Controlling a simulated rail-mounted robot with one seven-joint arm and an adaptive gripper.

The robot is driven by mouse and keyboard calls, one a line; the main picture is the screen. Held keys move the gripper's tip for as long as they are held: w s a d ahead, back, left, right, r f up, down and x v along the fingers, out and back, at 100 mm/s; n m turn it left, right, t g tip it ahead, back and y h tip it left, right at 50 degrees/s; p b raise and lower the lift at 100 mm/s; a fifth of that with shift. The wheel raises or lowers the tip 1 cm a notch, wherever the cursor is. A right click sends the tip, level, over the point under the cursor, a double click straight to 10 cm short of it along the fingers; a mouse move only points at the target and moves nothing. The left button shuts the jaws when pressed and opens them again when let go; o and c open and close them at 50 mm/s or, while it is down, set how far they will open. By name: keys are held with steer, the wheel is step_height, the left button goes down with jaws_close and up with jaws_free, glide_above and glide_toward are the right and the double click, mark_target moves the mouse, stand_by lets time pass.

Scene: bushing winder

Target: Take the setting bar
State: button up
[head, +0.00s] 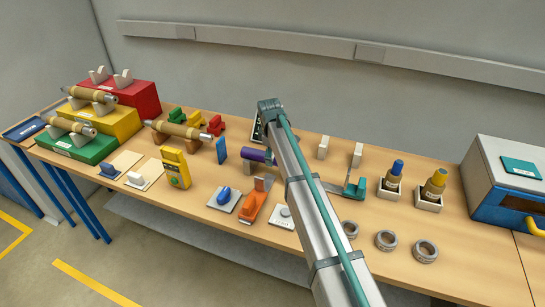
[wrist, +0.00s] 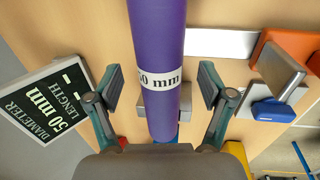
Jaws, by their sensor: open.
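The setting bar is a purple cylinder (wrist: 160,35) with a white band that reads "50 mm". It runs down the middle of the wrist view, and part of it shows in the head view (head: 256,155) left of my arm. A grey block (wrist: 190,100) shows beneath it. My gripper (wrist: 161,90) is open, with one finger on each side of the bar and gaps visible between the pads and the bar. Its exact height over the bar is hard to tell. My arm hides the gripper in the head view.
A black sign (wrist: 40,103) reading "50 mm" diameter and length stands left of my gripper in the wrist view. An orange tool (head: 254,208) and a blue-knobbed plate (head: 223,199) lie in front of the bar. A yellow device (head: 176,168) stands left.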

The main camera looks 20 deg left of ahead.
steer(key=shift+w+f, duration=0.15)
steer(key=shift+f, duration=0.85)
jaws_close()
